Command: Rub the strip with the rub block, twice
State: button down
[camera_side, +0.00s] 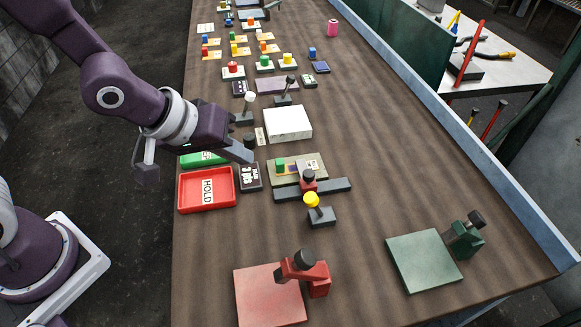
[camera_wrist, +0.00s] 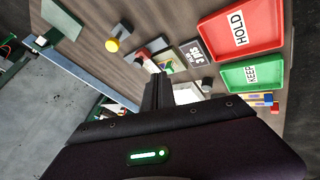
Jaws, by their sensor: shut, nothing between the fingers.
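A beige board (camera_side: 284,178) lies mid-table with a small green block (camera_side: 280,165) standing on its left part. A purple and yellow strip-like patch (camera_side: 296,168) shows beside the block. I cannot tell for sure which pieces are the strip and the rub block. My gripper (camera_side: 243,153) is shut and empty, above the table to the left of the board and apart from it. In the wrist view its closed fingers (camera_wrist: 158,92) point toward the board area and hide part of it.
A red HOLD tray (camera_side: 183,206) and a green KEEP tray (camera_side: 190,161) lie beneath and left of my gripper. A dark card (camera_side: 250,177) lies beside the board. A yellow-knobbed lever (camera_side: 320,216), a grey bar (camera_side: 340,187) and a white block (camera_side: 287,123) stand close by.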

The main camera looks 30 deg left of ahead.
aim_at(305, 170)
jog(key=x, duration=0.9)
jog(key=shift+f, duration=0.25)
jog(key=w+d, duration=0.2)
jog(key=d, duration=0.1)
jog(key=shift+f, duration=0.15)
jog(key=shift+w+d, duration=0.2)
jog(key=shift+d, duration=0.1)
jog(key=w+d, duration=0.5)
jog(key=shift+w+d, duration=0.25)
jog(key=shift+d, duration=0.05)
